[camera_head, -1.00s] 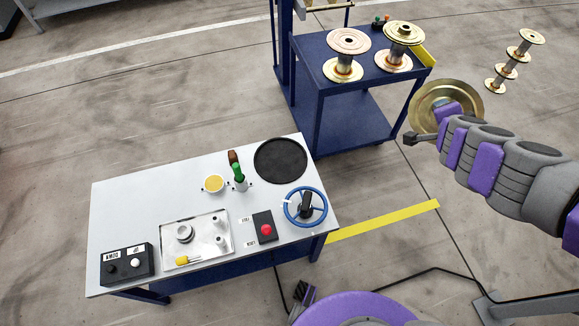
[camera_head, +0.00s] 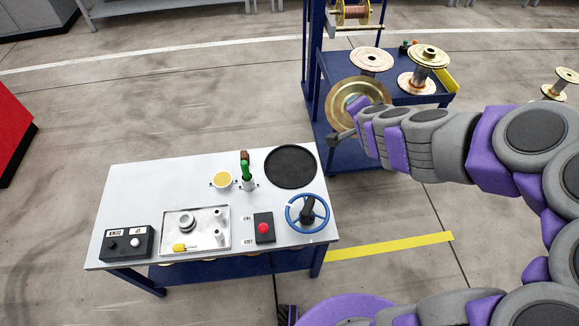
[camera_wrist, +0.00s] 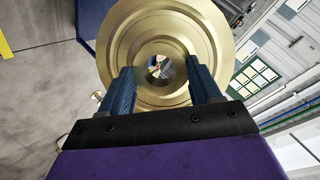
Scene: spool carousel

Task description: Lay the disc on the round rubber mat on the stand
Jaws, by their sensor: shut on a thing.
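The brass disc (camera_head: 345,94) is held by my gripper (camera_head: 352,117), to the right of the stand and beyond its back right corner. In the wrist view the disc (camera_wrist: 165,25) fills the upper middle, with a hole at its centre. The two dark blue fingers of my gripper (camera_wrist: 161,92) are shut on it. The round black rubber mat (camera_head: 291,167) lies bare on the back right of the stand (camera_head: 140,190), a white-topped table. The disc is up and to the right of the mat, apart from it.
A blue handwheel (camera_head: 307,213), a red button box (camera_head: 264,228), a green-handled tool (camera_head: 245,168), a yellow round pot (camera_head: 222,180), a metal tray (camera_head: 208,240) and a switch box (camera_head: 128,243) share the stand. A blue cart (camera_head: 335,150) with copper spools (camera_head: 420,70) stands behind.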

